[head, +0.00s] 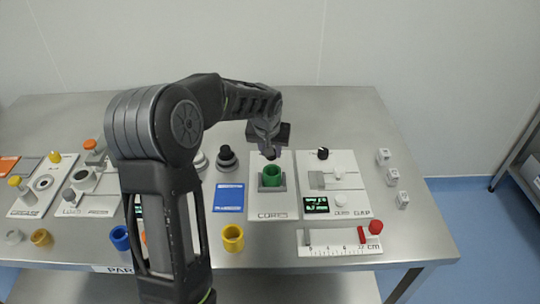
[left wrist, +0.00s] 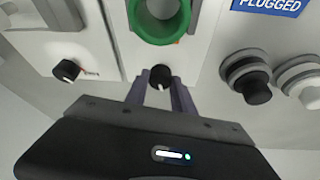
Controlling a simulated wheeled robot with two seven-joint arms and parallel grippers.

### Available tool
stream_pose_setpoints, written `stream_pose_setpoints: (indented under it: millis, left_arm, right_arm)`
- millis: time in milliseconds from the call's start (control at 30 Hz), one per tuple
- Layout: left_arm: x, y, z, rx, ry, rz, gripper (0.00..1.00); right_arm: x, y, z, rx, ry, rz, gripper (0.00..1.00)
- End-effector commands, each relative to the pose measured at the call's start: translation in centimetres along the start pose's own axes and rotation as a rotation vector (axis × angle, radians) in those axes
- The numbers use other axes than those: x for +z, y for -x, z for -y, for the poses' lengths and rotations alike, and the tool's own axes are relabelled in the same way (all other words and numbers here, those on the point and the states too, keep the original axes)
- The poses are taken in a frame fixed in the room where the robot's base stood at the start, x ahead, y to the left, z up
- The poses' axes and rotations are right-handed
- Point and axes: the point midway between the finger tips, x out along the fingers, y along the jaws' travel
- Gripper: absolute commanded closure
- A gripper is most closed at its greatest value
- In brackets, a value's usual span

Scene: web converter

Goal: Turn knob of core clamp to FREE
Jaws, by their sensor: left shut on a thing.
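My left gripper (head: 270,154) reaches from behind onto the top of the white panel (head: 283,208) that carries a green ring-shaped core (head: 271,176). In the left wrist view my gripper (left wrist: 161,88) has its fingers closed around a small black knob (left wrist: 160,75), just beside the green core (left wrist: 159,20). The knob has a light mark on top; its exact setting is too small to read. In the head view the gripper hides most of this knob. My right gripper is not in view.
The panel to the right has another black knob (head: 323,153) and a small green-lit display (head: 316,205). A dark round button (head: 227,158) and blue card (head: 228,197) lie to the left. A ruler (head: 338,243) and yellow ring (head: 233,237) lie in front.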

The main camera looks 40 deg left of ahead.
Motion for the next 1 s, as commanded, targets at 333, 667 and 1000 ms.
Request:
stream_pose_setpoints:
  millis: [333, 667, 1000]
  left_arm:
    - [0.0, -0.3, -0.3, -0.114, 0.277, -0.001, 1.00]
    - [-0.1, -0.1, -0.4, -0.173, 0.420, 0.001, 1.00]
    - [-0.1, 0.0, -0.4, -0.182, 0.444, 0.002, 1.00]
  right_arm:
    - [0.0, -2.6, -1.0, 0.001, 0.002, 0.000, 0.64]
    - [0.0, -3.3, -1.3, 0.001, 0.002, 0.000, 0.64]
    - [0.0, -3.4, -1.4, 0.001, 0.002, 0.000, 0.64]
